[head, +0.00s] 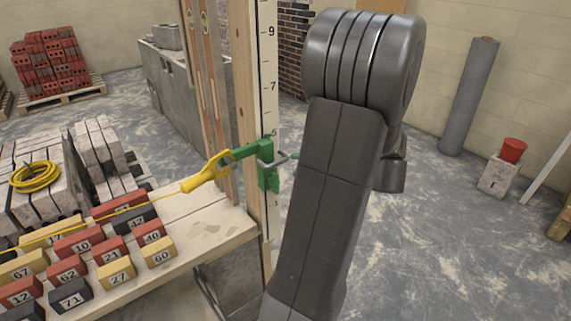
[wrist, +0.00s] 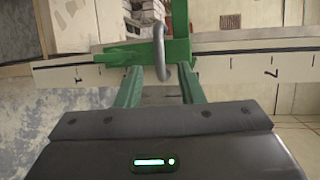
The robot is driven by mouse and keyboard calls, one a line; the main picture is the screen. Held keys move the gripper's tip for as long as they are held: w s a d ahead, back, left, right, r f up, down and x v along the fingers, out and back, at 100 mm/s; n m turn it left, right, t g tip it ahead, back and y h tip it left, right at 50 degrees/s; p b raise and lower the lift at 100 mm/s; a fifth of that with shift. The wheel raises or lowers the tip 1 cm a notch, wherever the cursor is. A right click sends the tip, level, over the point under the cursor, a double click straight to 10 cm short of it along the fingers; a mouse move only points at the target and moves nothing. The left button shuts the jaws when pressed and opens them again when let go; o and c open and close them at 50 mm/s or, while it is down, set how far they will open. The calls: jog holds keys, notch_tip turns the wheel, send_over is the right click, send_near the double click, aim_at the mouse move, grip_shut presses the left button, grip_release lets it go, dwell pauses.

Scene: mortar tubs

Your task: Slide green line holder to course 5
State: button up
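The green line holder (head: 266,167) sits on the upright measuring pole (head: 267,60), just below the mark 5. A yellow line end (head: 206,171) is attached on its left and a grey metal loop (head: 281,160) sticks out from it. In the wrist view the holder (wrist: 178,28) crosses the pole between the marks 1 and 7, with the grey loop (wrist: 160,45) in front. My gripper (wrist: 160,68) has two green fingers standing apart at the holder, the loop between them. They do not look closed on it. In the head view my arm hides most of the gripper.
A plank table (head: 205,232) with numbered blocks stands left of the pole. Behind are a grey block wall (head: 182,90) and a red brick stack (head: 47,65). Open floor lies between.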

aim_at(279, 161)
jog(key=v, duration=0.6)
jog(key=shift+d, duration=0.3)
jog(key=shift+s, duration=0.15)
jog(key=x, duration=1.4)
jog(key=shift+a+r, duration=0.1)
jog(key=shift+r+p, duration=0.3)
jog(key=shift+p, duration=0.05)
